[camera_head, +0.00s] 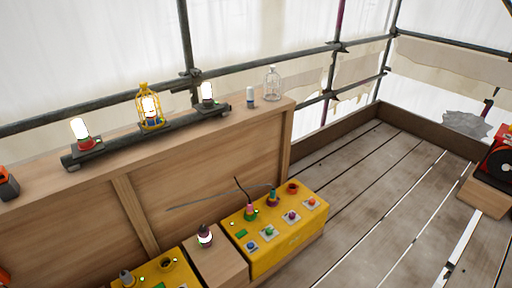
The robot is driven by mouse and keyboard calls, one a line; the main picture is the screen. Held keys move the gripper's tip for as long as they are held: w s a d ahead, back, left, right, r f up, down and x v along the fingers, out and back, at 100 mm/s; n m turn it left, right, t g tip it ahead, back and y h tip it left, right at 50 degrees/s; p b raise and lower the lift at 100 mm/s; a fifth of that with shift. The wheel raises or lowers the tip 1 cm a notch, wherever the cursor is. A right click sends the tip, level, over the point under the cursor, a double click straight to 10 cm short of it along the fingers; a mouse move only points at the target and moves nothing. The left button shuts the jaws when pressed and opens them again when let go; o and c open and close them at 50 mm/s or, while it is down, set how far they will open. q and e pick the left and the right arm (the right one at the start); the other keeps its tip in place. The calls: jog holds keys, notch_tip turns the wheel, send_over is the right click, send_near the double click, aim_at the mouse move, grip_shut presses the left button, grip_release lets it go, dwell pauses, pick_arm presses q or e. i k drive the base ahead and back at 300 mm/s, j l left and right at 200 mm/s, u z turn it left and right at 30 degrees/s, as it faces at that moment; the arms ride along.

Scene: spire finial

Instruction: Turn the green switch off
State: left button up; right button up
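A yellow switch box (285,247) stands low against the wooden bench, right of the middle of the head view. A row of small switches sits on its sloped front. One switch has a green knob (270,231) on a pale plate, between a blue-knobbed switch (252,245) and a pink or red one (291,216). A flat green patch (242,233) lies at the box's left end. The lever positions are too small to tell. Neither of my grippers is in view.
Lit lamps stand on a dark rail (165,131) on the wooden ledge, one in a yellow cage (150,107). A second yellow box (163,272) is at the bottom left. Thin dark rods stick out above the switch box. Plank floor (385,180) is open at right.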

aim_at(270, 231)
jog(key=i+l+z, duration=0.15)
jog(key=z, duration=0.15)
jog(key=i+z, duration=0.3)
jog(key=i, duration=0.5)
